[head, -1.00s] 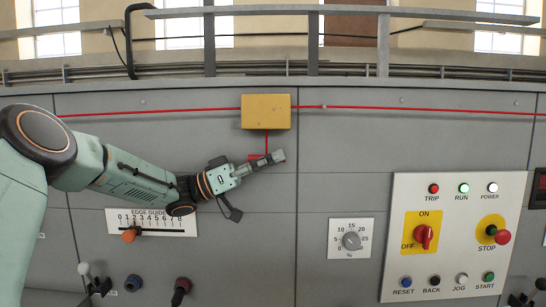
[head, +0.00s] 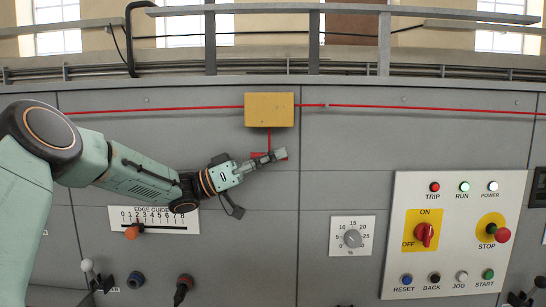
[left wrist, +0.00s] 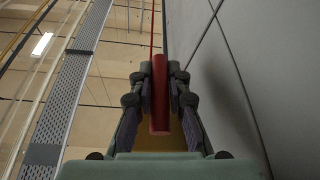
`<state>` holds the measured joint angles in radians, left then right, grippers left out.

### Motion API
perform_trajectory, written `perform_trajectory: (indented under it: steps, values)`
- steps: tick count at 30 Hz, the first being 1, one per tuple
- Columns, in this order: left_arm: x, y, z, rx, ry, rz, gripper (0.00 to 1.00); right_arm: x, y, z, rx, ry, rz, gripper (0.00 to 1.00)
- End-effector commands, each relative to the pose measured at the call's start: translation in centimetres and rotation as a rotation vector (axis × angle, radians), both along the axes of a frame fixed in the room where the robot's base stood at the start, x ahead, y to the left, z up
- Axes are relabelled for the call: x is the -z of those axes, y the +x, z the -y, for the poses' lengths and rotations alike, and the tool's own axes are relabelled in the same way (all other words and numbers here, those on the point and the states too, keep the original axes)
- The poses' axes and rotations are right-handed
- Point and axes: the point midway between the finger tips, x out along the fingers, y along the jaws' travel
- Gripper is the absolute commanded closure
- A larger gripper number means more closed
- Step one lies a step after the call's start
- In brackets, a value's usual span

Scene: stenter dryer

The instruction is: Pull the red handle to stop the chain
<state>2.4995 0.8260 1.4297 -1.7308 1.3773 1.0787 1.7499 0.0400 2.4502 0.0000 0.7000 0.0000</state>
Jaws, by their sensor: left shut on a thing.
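The red handle (head: 256,155) hangs on a thin red cord below a yellow box (head: 269,110) on the grey panel. My left gripper (head: 268,158) reaches in from the left and covers most of the handle. In the left wrist view the handle (left wrist: 160,108) is a red bar lying between the two fingers (left wrist: 160,95), which are shut on it. The red cord runs away from its far end. My right gripper is in neither view.
A red line (head: 400,109) runs along the panel on both sides of the box. At right is a white switch board (head: 455,265) with a stop button (head: 502,235). A dial (head: 352,238) and an edge guide scale (head: 165,227) sit below the gripper's level. Railings (head: 345,10) stand behind.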

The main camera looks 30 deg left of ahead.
Motion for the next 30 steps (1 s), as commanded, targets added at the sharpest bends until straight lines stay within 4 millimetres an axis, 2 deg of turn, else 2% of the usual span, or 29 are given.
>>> perform_trajectory:
  steps: [10, 17, 24, 25, 30]
  values:
    - [0.1, 0.0, -0.2, -0.005, -0.004, 0.001, 1.0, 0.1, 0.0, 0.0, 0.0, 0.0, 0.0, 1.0]
    - [2.7, 0.0, -0.2, -0.004, -0.005, 0.0, 1.0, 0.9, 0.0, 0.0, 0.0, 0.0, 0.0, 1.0]
    - [2.6, 0.0, -0.2, -0.004, -0.005, 0.0, 1.0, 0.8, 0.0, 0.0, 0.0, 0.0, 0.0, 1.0]
    - [2.6, 0.0, -0.2, -0.004, -0.005, 0.0, 0.83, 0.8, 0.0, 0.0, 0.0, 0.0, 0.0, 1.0]
    - [2.6, 0.0, -0.2, -0.004, -0.003, -0.001, 0.68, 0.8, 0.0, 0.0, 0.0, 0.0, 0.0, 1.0]
